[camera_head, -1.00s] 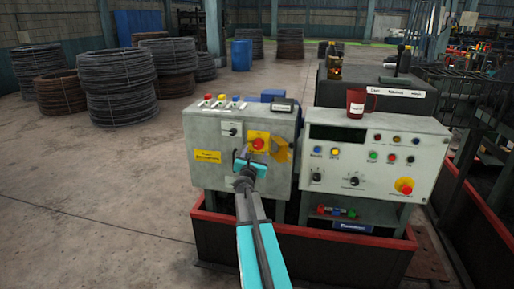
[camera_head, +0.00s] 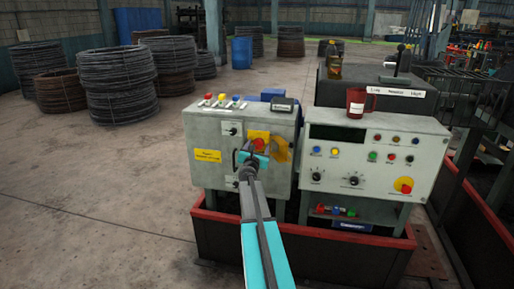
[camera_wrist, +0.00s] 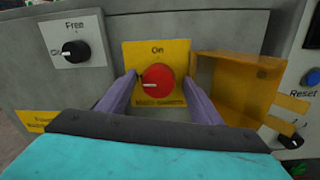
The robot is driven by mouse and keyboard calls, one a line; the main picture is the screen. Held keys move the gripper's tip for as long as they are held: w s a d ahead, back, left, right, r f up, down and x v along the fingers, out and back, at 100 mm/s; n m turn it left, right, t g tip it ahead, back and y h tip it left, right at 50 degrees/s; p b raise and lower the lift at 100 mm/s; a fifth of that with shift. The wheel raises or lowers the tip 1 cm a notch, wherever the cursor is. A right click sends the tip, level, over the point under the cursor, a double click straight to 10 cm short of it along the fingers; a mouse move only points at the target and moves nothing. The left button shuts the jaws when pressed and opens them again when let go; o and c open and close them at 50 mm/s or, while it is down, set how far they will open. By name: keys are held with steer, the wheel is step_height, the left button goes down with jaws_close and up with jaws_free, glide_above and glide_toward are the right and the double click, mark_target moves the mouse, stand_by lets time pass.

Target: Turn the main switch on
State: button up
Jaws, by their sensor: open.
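The main switch (camera_wrist: 158,82) is a round red knob on a yellow plate (camera_wrist: 171,53) marked "On" at the top. A white mark on the knob points left. In the head view the switch (camera_head: 259,144) sits on the front of the left grey cabinet. My gripper (camera_wrist: 160,84) is open, with one finger on each side of the knob. I cannot tell whether the fingers touch it. A translucent orange cover (camera_wrist: 235,85) stands swung open at the right of the plate. In the head view my gripper (camera_head: 252,155) partly hides the plate.
A black knob (camera_wrist: 75,51) marked "Free" is left of the switch. A second control panel (camera_head: 372,160) with buttons and an emergency stop (camera_head: 403,185) stands at the right. A red-rimmed base surrounds the cabinets.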

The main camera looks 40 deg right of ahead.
steer(key=shift+c, duration=0.4)
steer(key=c, duration=1)
steer(key=shift+a, duration=0.15)
